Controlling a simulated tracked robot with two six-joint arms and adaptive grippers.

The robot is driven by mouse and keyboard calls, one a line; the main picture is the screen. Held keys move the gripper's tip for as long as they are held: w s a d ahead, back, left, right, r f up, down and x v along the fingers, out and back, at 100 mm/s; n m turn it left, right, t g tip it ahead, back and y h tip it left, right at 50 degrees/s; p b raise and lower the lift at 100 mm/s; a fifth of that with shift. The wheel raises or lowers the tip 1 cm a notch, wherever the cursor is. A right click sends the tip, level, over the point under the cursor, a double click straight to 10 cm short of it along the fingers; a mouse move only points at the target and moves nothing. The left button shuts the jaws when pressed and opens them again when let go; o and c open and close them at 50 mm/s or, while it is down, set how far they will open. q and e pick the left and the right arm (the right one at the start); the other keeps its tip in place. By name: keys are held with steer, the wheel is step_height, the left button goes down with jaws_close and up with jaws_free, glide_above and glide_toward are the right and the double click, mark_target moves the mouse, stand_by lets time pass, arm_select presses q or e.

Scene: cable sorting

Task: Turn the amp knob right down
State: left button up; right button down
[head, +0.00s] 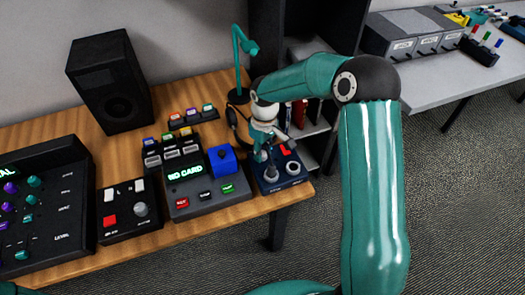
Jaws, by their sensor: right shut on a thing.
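The amp, a small dark blue box (280,183), sits at the right front corner of the wooden table. Its top has a red switch (285,151) and light grey knobs, one at the right (293,167) and one at the front (270,173). My right gripper (263,148) reaches down from above onto the back left of the amp. It is shut on a knob there, and its fingers mostly hide that knob. How far the knob is turned cannot be told. My left gripper is not in view.
Left of the amp stands a card console (205,200) with a blue block (222,159) on it. A small switch box (128,212), a mixer (45,215), a black speaker (110,82) and a teal lamp (238,65) share the table (180,232). A dark shelf stands behind.

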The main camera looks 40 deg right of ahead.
mark_target(263, 152)
steer(key=shift+w+r, duration=0.1)
steer(key=shift+w, duration=0.05)
steer(key=c, duration=0.9)
jaws_free()
steer(key=shift+o, duration=0.2)
step_height(263, 152, up, 12)
steer(key=shift+d, duration=0.25)
